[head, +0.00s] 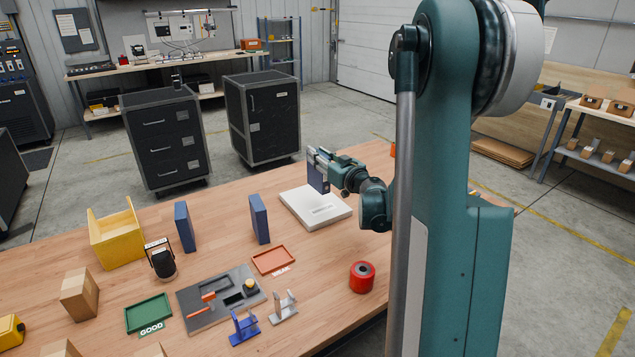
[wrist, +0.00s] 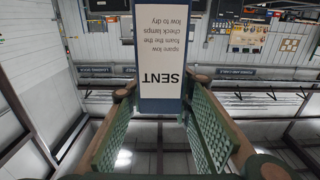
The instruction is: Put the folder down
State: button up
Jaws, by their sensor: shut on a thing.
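My gripper (head: 318,160) is shut on a blue folder (head: 317,178) and holds it upright above a flat white box. In the wrist view the folder (wrist: 161,50) is pinched between the two green padded fingers, and its white label reads SENT, upside down. Two similar blue folders, the left one (head: 185,227) and the right one (head: 259,219), stand upright and apart on the wooden table (head: 220,275).
The flat white box (head: 315,209) lies below my gripper. Bare table lies between the folders.

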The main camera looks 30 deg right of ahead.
aim_at(319, 173)
jog(key=shift+f+b, duration=0.4)
jog(key=shift+f, duration=1.7)
jog(key=shift+f+b, duration=0.5)
jog(key=shift+f, duration=1.5)
jog(key=o, duration=1.2)
jog(key=shift+o, duration=0.2)
jog(key=shift+r, duration=0.2)
jog(key=shift+s, duration=0.15)
jog(key=s+p, duration=0.2)
jog(key=s, duration=0.9)
jog(key=shift+s, duration=0.35)
